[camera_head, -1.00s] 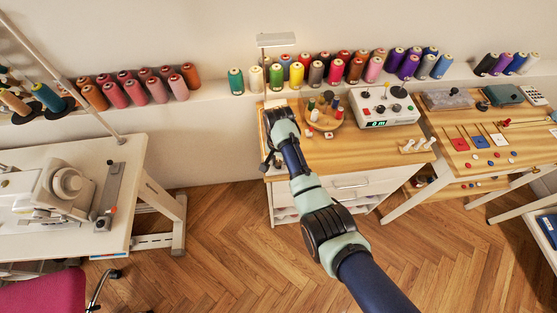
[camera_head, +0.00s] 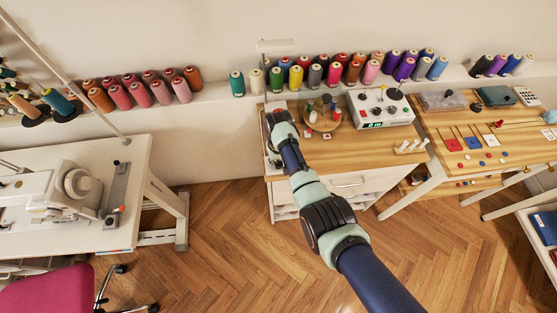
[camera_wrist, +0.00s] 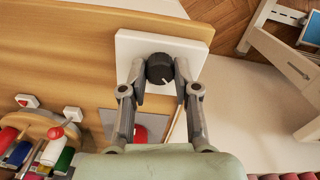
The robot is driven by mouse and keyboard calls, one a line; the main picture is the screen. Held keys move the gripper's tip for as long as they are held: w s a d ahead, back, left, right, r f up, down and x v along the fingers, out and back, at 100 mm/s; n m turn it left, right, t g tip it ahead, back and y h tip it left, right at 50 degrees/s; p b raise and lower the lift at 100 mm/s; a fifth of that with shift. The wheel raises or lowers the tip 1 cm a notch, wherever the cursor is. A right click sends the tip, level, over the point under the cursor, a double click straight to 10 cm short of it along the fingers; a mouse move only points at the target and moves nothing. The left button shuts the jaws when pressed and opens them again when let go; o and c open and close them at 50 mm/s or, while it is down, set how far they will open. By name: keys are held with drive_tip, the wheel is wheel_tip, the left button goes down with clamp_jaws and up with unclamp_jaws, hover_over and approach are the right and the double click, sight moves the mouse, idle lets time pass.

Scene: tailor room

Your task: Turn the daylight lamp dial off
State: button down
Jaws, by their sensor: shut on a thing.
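The daylight lamp's black round dial (camera_wrist: 159,69) sits on a square white base (camera_wrist: 190,55) in the wrist view. A small white mark shows on the dial, pointing toward its lower right. My gripper (camera_wrist: 161,75) has a fingertip on each side of the dial and is shut on it. In the head view my gripper (camera_head: 272,128) is at the left end of the wooden table and hides the dial and most of the base. The lamp's flat head (camera_head: 276,45) stands above on a thin pole. It looks pale and unlit against the wall.
A round wooden rack (camera_head: 323,125) of small spools stands right of my gripper. A white control box (camera_head: 380,110) is farther right. Several thread cones (camera_head: 303,77) line the ledge behind. The table's front middle (camera_head: 355,150) is clear.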

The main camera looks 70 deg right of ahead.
sight(279, 164)
drive_tip(key=shift+n, duration=0.5)
drive_tip(key=c, duration=0.8)
unclamp_jaws()
drive_tip(key=shift+c, duration=0.2)
wheel_tip(279, 164, up, 12)
